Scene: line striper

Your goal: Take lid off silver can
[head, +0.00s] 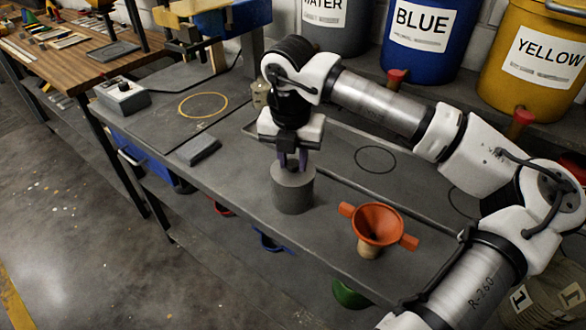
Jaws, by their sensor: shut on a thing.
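The silver can (293,195) is a grey cylinder standing upright on the dark workbench, near its front edge. Its lid (293,174) shows as a grey top on the can; I cannot make out a gap between lid and can. My gripper (292,163) points straight down above the can. Its dark purplish fingers reach the middle of the lid and are closed on its top part. The fingers hide what they grip on the lid.
An orange funnel (378,224) with side handles stands to the right of the can. A dark block (198,149) and a control box (122,95) lie to the left. Blue (419,35) and yellow (536,55) drums stand behind. Bench around the black circle (375,160) is clear.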

